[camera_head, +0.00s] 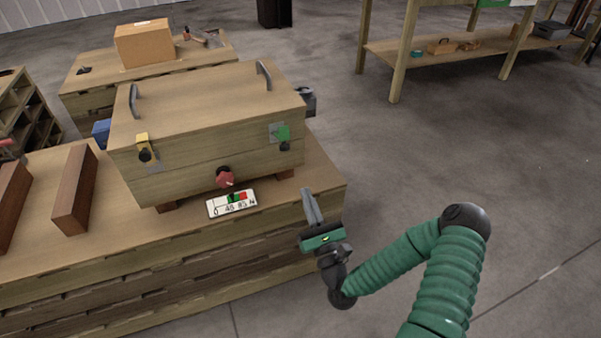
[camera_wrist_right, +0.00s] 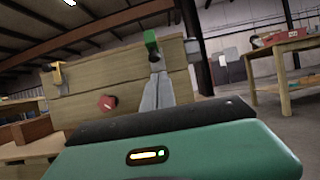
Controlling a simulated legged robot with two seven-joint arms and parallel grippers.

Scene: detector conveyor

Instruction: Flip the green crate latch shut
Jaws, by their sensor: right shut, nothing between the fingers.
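The green latch (camera_head: 283,134) is at the right of the crate's front face, on a grey plate. It also shows in the right wrist view (camera_wrist_right: 151,42), just above my fingertips in the picture. Whether it is flipped up or down is hard to tell. My right gripper (camera_head: 310,204) is in front of the crate's right corner, below and apart from the latch. Its fingers, also in the right wrist view (camera_wrist_right: 158,88), are shut and empty. My left gripper is not in view.
Dark red bricks (camera_head: 75,189) lie at left. A cardboard box (camera_head: 144,44) stands behind.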

